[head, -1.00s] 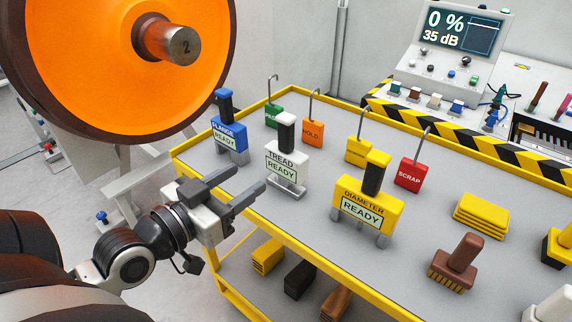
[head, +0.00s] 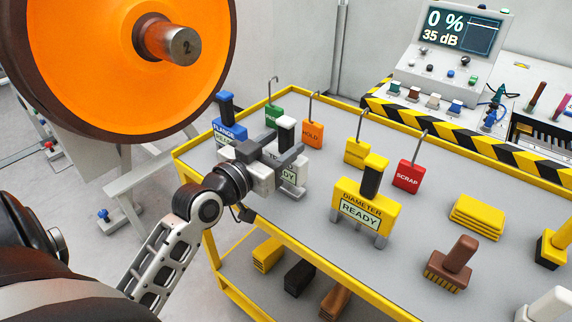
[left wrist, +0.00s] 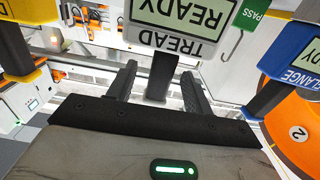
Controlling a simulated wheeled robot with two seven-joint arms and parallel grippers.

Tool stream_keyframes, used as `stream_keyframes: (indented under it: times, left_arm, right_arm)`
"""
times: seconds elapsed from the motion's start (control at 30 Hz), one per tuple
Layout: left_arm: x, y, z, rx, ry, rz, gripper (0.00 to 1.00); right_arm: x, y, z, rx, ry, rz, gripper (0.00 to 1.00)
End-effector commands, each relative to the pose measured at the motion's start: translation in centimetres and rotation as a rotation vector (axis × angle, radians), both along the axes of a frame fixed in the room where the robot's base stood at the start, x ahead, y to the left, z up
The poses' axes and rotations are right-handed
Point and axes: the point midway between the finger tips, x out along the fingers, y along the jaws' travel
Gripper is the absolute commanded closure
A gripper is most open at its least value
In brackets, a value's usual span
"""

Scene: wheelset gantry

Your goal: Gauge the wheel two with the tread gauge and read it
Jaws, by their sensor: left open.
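My left gripper (head: 286,150) is open at the handle. In the left wrist view the tread gauge (left wrist: 190,22), reading READY, appears upside down, and its dark handle (left wrist: 162,72) lies between my two open fingers (left wrist: 158,88), with no clear contact. Wheel two (head: 110,65) is the large orange wheel at the upper left, its hub marked 2. My right gripper is not in view.
The blue flange gauge (head: 230,130) stands close left of the tread gauge. The yellow diameter gauge (head: 365,208) stands to the right. Green, red, yellow and orange tags (head: 312,134) stand behind. The cart has a raised yellow rim (head: 325,275). A console (head: 455,50) reads 0 % and 35 dB.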

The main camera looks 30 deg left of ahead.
Motion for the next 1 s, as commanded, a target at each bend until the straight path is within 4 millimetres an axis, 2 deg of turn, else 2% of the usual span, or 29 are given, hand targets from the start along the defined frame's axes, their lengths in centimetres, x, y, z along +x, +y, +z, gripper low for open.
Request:
stream_keyframes:
  times: [0.1,0.23,0.53,0.7,0.73,1.0]
  left_arm:
    - [2.0,0.0,0.0,-0.002,-0.002,0.0,0.49]
    - [3.6,-0.1,-0.1,-0.002,-0.002,0.0,0.49]
    - [4.0,-0.2,-0.3,0.0,0.0,0.0,0.49]
    - [4.0,-0.2,-0.2,0.0,0.0,0.0,0.96]
    - [4.0,-0.2,-0.2,0.001,0.0,0.0,1.0]
    - [4.0,-0.1,-0.1,0.001,-0.004,0.0,1.0]
  right_arm:
    - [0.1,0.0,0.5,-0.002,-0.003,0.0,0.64]
    - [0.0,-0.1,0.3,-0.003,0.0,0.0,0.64]
    - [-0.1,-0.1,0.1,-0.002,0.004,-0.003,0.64]
    - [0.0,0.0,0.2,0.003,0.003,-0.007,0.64]
    - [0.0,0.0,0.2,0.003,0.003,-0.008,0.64]
    - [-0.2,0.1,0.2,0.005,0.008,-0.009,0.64]
